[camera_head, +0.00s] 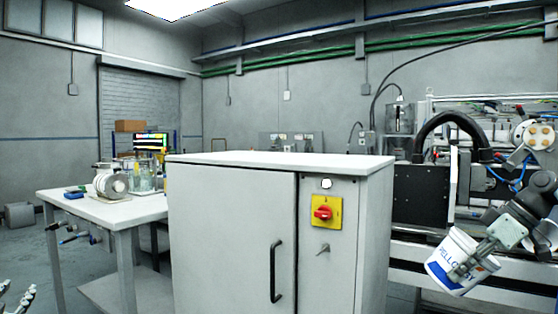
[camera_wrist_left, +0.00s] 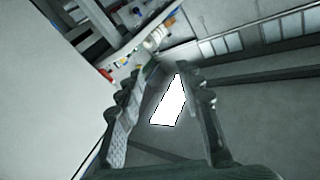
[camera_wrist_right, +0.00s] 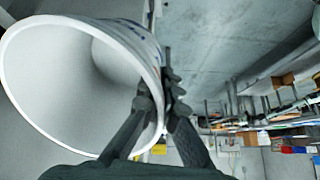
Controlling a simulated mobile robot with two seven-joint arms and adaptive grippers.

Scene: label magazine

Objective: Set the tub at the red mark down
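A white tub (camera_head: 458,262) with blue lettering hangs tilted at the right of the head view. My right gripper (camera_head: 466,268) is shut on its wall. In the right wrist view the tub (camera_wrist_right: 75,85) shows its open mouth and an empty-looking inside, and the fingers of my right gripper (camera_wrist_right: 158,100) pinch its rim. My left gripper (camera_wrist_left: 158,95) is open and empty in the left wrist view; only a bit of it shows at the lower left of the head view (camera_head: 18,300). I see no red mark on a surface; the surface for it cannot be made out.
A grey cabinet (camera_head: 230,235) with a red rotary switch (camera_head: 322,213) on a yellow plate stands in the middle. A white table (camera_head: 110,212) with glassware and a motor-like part stands at the left. Machinery (camera_head: 425,195) with a rail stands behind the tub.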

